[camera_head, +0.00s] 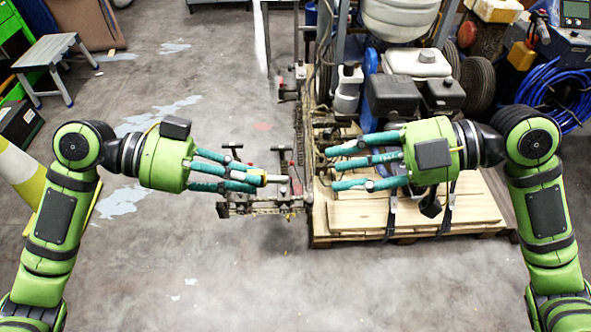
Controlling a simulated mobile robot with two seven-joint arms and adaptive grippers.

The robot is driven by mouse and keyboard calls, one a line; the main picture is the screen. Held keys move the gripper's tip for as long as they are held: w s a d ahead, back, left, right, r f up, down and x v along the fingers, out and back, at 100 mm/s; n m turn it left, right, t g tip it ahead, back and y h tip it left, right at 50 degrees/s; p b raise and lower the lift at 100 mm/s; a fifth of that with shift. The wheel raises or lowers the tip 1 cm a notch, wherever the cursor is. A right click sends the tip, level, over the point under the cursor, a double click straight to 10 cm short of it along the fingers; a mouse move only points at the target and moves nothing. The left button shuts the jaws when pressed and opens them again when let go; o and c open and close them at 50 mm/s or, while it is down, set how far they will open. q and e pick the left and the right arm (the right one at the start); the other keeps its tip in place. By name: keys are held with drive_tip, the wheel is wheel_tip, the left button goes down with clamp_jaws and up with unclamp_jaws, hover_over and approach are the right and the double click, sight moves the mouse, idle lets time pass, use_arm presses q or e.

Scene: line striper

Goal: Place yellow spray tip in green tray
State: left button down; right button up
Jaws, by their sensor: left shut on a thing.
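My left gripper (256,178) reaches in from the left with its teal fingers together around a small yellow and white piece. This piece, which looks like the yellow spray tip (264,179), sticks out a little to the right past the fingertips. My fingers hide part of it. My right gripper (336,168) points left with its teal fingers spread apart and nothing visible between them. It is to the right of the spray tip and apart from it. I cannot make out a green tray in this view.
The line striper machine (402,97) stands on a wooden pallet (350,217) behind and below my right gripper. Its metal bar extends left below my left gripper. A grey step stool (46,50) stands at upper left. The concrete floor in front is clear.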

sight(285, 177)
drive_tip(key=x, duration=1)
drive_tip(key=shift+w, duration=0.1)
clamp_jaws()
use_arm(q)
drive_tip(key=shift+r, duration=0.2)
use_arm(e)
drive_tip(key=shift+f, duration=0.1)
use_arm(q)
drive_tip(key=c, duration=1.1)
unclamp_jaws()
drive_tip(key=shift+c, duration=0.2)
drive_tip(key=shift+f, duration=0.1)
